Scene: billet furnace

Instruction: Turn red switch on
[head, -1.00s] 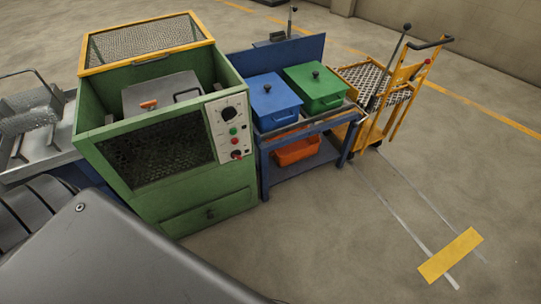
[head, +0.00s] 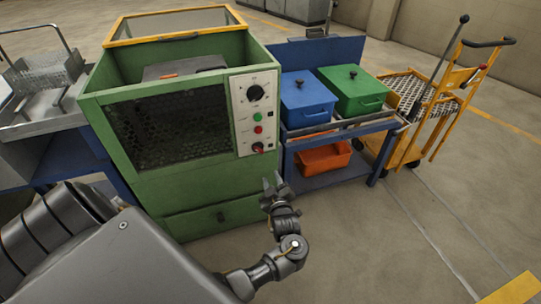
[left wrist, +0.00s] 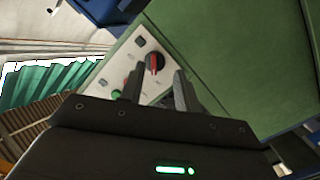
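The red switch (head: 258,147) is a small rotary knob with a dark base, low on the white control panel (head: 243,88) of the green furnace (head: 185,188). In the left wrist view the red switch (left wrist: 154,62) shows just beyond the fingertips, its red handle roughly upright in that picture. My left gripper (head: 273,184) is in front of the furnace, below the panel. In the left wrist view my left gripper (left wrist: 159,85) has its two fingers apart with nothing held between them. It looks apart from the switch. My right gripper is not in view.
A black dial (head: 256,93), a green button (head: 257,116) and a red button (head: 257,129) sit above the switch. A blue table (head: 375,128) with a blue box (head: 306,98) and a green box (head: 352,92) stands right. A yellow cart (head: 440,113) stands beyond.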

